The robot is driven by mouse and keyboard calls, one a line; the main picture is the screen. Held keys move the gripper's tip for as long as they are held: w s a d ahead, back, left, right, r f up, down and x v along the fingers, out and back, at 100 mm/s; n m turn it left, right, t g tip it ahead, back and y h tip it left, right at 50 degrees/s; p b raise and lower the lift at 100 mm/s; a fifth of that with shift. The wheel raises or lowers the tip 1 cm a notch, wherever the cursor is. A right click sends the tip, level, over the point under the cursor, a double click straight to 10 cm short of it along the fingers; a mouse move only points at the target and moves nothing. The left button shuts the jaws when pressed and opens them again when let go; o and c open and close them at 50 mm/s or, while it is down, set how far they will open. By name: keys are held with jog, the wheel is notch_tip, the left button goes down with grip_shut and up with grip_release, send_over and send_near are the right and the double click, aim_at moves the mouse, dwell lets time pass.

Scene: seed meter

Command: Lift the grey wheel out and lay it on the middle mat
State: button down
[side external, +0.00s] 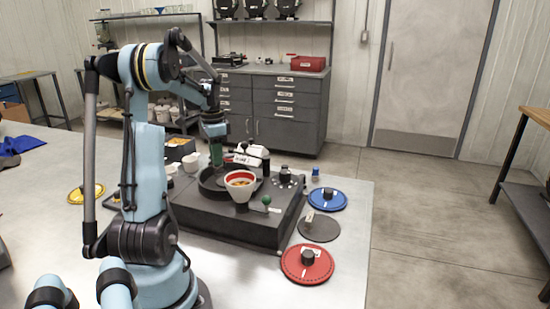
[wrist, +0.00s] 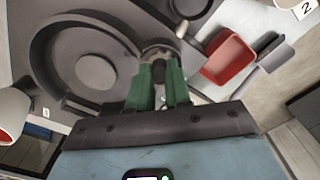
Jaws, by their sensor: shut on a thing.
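My gripper (side external: 216,158) is over the back of the dark seed meter (side external: 235,228). In the wrist view its green fingers (wrist: 159,78) are shut on a small dark part (wrist: 157,54) at the right edge of the round well; I cannot tell whether this belongs to the grey wheel. The round grey well (wrist: 50,60), with a flat grey disc (wrist: 95,72) in its middle, lies left of the fingers. The dark middle mat (side external: 318,229) is bare except for a small pale tag, between the blue wheel (side external: 326,200) and the red wheel (side external: 307,264).
A white hopper with a red inside (side external: 240,185) stands at the meter's front, beside a green-knobbed lever (side external: 266,200). A red scoop-like tray (wrist: 230,60) is right of the fingers. A yellow wheel (side external: 86,192) lies at the left. The table's right edge is near the mats.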

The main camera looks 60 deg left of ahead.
jog(key=shift+r, duration=0.1)
jog(key=shift+r, duration=1.35)
jog(key=shift+r, duration=0.2)
jog(key=shift+r, duration=1.6)
